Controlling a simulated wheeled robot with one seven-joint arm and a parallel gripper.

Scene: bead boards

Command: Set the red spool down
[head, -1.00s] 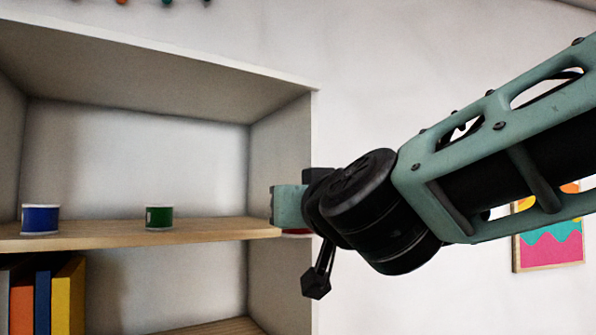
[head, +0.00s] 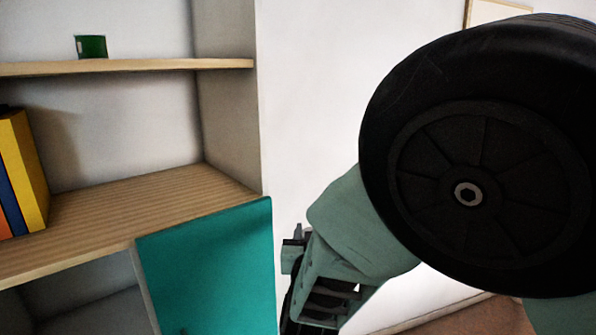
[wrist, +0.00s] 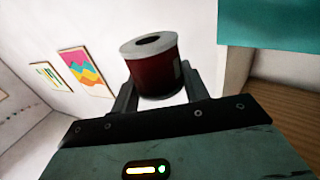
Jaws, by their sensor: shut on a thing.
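The red spool (wrist: 152,75) shows in the wrist view, with a pale top rim and a dark hole. My gripper (wrist: 155,92) is shut on it, one finger on each side. The spool is held up in the air, with white wall behind it. In the head view my arm is at the right, and the fingers and the red spool are hidden from that camera.
A shelf unit stands at the left in the head view. Books (head: 22,170) stand on the middle board (head: 150,207), whose right part is clear. A teal door (head: 210,265) is below it.

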